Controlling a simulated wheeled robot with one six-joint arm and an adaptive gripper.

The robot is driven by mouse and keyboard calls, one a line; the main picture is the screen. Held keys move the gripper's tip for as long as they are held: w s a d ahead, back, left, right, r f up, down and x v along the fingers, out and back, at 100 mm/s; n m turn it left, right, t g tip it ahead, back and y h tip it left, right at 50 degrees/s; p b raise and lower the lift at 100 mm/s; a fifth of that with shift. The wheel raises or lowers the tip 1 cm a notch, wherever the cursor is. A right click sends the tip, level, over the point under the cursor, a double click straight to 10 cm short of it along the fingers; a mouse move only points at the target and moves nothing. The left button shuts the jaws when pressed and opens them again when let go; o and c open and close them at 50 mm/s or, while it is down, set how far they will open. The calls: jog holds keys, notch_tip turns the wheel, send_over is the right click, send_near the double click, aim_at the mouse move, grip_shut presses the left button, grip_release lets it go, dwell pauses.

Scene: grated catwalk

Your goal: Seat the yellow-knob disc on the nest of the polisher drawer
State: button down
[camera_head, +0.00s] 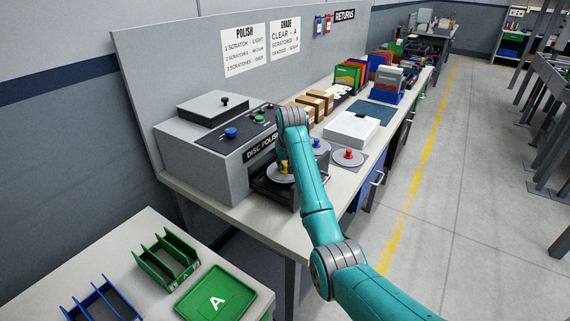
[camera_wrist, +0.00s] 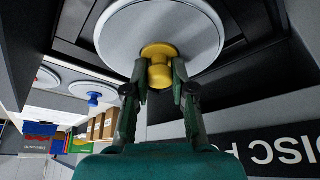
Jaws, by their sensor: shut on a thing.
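The yellow-knob disc is a round grey plate (camera_head: 275,178) with a yellow knob; in the wrist view its plate (camera_wrist: 125,37) fills the top middle. My gripper (camera_wrist: 161,76) is shut on the yellow knob (camera_wrist: 160,76), one finger on each side. The dark polisher drawer (camera_head: 268,192) is pulled out from the disc polisher (camera_head: 205,160). The disc is over the drawer, and the drawer's dark frame (camera_wrist: 235,62) shows around it. The nest is hidden under the disc. I cannot tell whether the disc touches it. My arm covers part of the drawer in the head view.
A red-knob disc (camera_head: 348,160) and a blue-knob disc (camera_head: 320,150) lie on the bench right of the drawer. A white box (camera_head: 352,128) stands behind them. The polisher housing rises close beside the drawer. A green tray (camera_head: 215,300) marked A is on the near table.

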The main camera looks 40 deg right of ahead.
jog(key=shift+f, duration=0.15)
jog(key=shift+f, duration=0.9)
jog(key=shift+c, duration=2.4)
grip_release()
jog(key=shift+r, duration=0.1)
jog(key=shift+r, duration=3.9)
